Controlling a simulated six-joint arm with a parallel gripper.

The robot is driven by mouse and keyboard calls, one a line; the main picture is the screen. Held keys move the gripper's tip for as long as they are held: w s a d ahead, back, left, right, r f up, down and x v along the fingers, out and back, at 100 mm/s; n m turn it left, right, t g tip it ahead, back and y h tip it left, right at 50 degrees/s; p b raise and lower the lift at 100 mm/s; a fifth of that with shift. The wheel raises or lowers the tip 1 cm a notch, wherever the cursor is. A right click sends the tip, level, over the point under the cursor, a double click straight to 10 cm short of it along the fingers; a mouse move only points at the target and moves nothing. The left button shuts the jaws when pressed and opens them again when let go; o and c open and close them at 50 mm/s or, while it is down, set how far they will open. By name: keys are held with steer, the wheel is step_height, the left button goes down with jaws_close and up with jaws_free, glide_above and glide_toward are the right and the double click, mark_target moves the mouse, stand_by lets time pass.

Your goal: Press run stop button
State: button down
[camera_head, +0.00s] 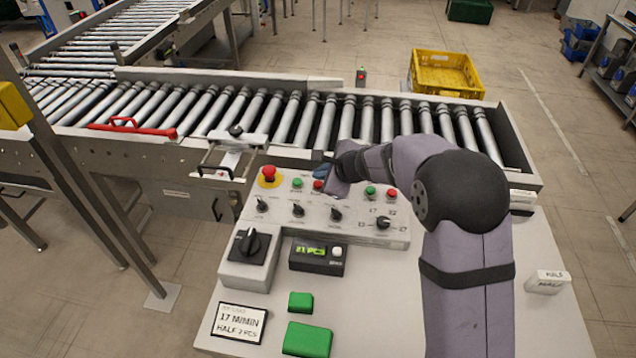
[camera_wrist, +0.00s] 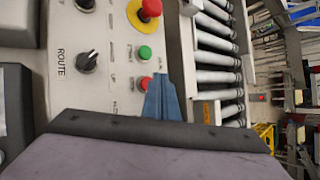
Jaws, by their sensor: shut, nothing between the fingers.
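The control panel (camera_head: 350,232) has a small red button (camera_head: 318,185) beside a green button (camera_head: 297,183); both also show in the wrist view, red (camera_wrist: 146,83) and green (camera_wrist: 145,52). Their labels are too small to read. A second pair, green (camera_head: 370,190) and red (camera_head: 391,194), sits farther right. My gripper (camera_head: 321,172) is shut and empty, its blue fingers over the panel's far edge, close to the left pair's red button. In the wrist view the fingers (camera_wrist: 163,98) appear right beside that button. I cannot tell whether they touch it.
A red emergency-stop knob (camera_head: 269,174) on a yellow ring stands at the panel's left. Several black rotary knobs (camera_head: 336,213) lie nearer. The roller conveyor (camera_head: 330,118) runs behind the panel, with a yellow crate (camera_head: 446,92) beyond. A small display box (camera_head: 317,257) sits in front.

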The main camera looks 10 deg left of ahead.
steer(key=shift+f, duration=0.2)
steer(key=shift+f+b, duration=0.25)
steer(key=shift+b, duration=0.25)
steer(key=shift+f+b, duration=0.5)
stand_by(0.9)
steer(key=shift+r, duration=0.1)
steer(key=shift+r+p, duration=0.75)
steer(key=shift+r, duration=0.05)
steer(key=shift+r, duration=0.1)
step_height(320, 180, up, 5)
steer(key=p, duration=0.4)
steer(key=shift+p, duration=0.3)
stand_by(0.5)
